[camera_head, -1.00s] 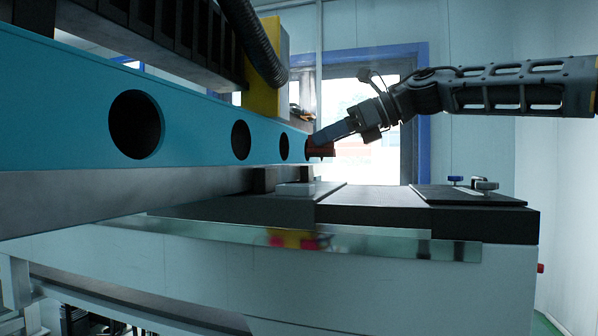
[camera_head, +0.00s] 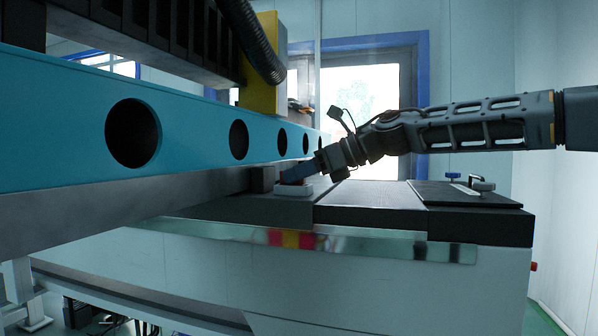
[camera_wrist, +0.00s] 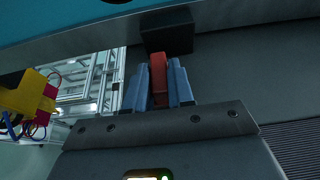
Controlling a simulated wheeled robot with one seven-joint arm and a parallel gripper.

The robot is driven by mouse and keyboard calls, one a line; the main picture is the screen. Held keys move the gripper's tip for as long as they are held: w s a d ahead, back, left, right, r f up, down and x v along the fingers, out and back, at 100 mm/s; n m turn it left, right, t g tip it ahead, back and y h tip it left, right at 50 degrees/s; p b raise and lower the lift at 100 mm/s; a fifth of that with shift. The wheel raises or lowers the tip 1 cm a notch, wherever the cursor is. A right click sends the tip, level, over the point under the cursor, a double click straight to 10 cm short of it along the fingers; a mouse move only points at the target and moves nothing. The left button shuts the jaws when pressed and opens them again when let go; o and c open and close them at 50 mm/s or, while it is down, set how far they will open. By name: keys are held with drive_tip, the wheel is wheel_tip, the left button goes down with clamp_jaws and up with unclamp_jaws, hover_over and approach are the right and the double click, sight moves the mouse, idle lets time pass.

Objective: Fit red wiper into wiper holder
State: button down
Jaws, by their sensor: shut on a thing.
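My gripper (camera_wrist: 159,73) is shut on the red wiper (camera_wrist: 159,86), which shows between the two blue-grey fingers in the wrist view. In the head view my gripper (camera_head: 299,174) slants down to the left, low over a pale, low block (camera_head: 293,190) on the black table top. Only a sliver of red shows there, and the wiper's lower end is hidden. I cannot tell whether it touches the pale block, which may be the wiper holder. A dark block (camera_head: 263,179) stands just left of it; a black block (camera_wrist: 167,31) lies just beyond the wiper in the wrist view.
A long blue beam (camera_head: 190,130) with round holes runs close above and left of my gripper. A black plate (camera_head: 470,194) with small knobs lies on the right of the table.

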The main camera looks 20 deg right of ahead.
drive_tip(key=shift+s+f+b, duration=0.1)
drive_tip(key=shift+f+b, duration=0.25)
drive_tip(key=shift+f, duration=0.5)
drive_tip(key=c, duration=1)
unclamp_jaws()
drive_tip(key=shift+r+p, duration=0.3)
drive_tip(key=shift+r, duration=0.05)
drive_tip(key=shift+s+d+r, duration=0.1)
drive_tip(key=shift+d+r, duration=0.05)
drive_tip(key=shift+d, duration=0.2)
drive_tip(key=b+v, duration=0.1)
drive_tip(key=v, duration=0.2)
drive_tip(key=b+v, duration=0.1)
drive_tip(key=v, duration=0.3)
drive_tip(key=r+b+v, duration=0.1)
drive_tip(key=v, duration=0.3)
drive_tip(key=shift+r, duration=0.1)
drive_tip(key=shift+s, duration=0.1)
